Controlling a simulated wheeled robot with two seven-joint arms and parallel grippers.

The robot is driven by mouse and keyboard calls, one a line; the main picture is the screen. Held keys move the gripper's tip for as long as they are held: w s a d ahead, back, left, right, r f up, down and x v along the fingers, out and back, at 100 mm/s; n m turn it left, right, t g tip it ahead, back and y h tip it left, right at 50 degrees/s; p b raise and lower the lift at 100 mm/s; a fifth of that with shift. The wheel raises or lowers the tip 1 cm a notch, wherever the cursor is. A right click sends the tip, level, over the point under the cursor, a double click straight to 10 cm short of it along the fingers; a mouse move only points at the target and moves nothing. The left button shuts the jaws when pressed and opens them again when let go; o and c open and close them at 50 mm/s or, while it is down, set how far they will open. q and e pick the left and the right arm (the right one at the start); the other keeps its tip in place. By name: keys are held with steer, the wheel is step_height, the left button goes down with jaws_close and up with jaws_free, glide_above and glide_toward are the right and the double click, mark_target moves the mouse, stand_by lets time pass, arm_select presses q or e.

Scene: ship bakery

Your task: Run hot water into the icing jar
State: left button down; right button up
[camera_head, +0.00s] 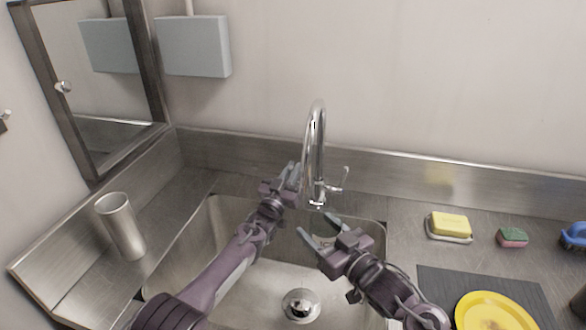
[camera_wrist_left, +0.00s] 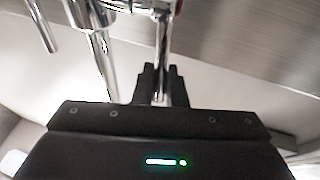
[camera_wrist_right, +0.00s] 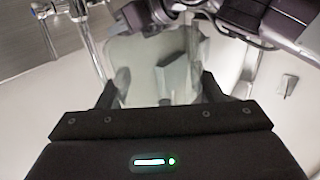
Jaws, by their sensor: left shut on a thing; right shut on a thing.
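A chrome tap (camera_head: 316,150) with a curved spout stands at the back of the steel sink (camera_head: 250,215). My left gripper (camera_head: 293,178) is shut on the tap's slim chrome lever (camera_wrist_left: 162,60) on its left side. My right gripper (camera_head: 322,232) is shut on a clear jar (camera_wrist_right: 132,62), its fingers spread on either side of it. The jar is hard to make out in the head view, in front of and below the spout. A grey shape shows through its glass, and its contents are unclear. I see no clear stream of water.
A steel cup (camera_head: 120,226) stands on the left counter. The sink drain (camera_head: 300,304) is clear.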

arm_select(q)
steer(key=shift+s+f+t, duration=0.1)
steer(key=shift+s+t, duration=0.05)
steer(key=shift+t, duration=0.15)
steer(key=shift+h, duration=0.3)
steer(key=c, duration=1.6)
jaws_free()
steer(key=shift+o, duration=0.2)
steer(key=v, duration=0.7)
steer(key=shift+s, duration=0.25)
steer(key=shift+a, duration=0.1)
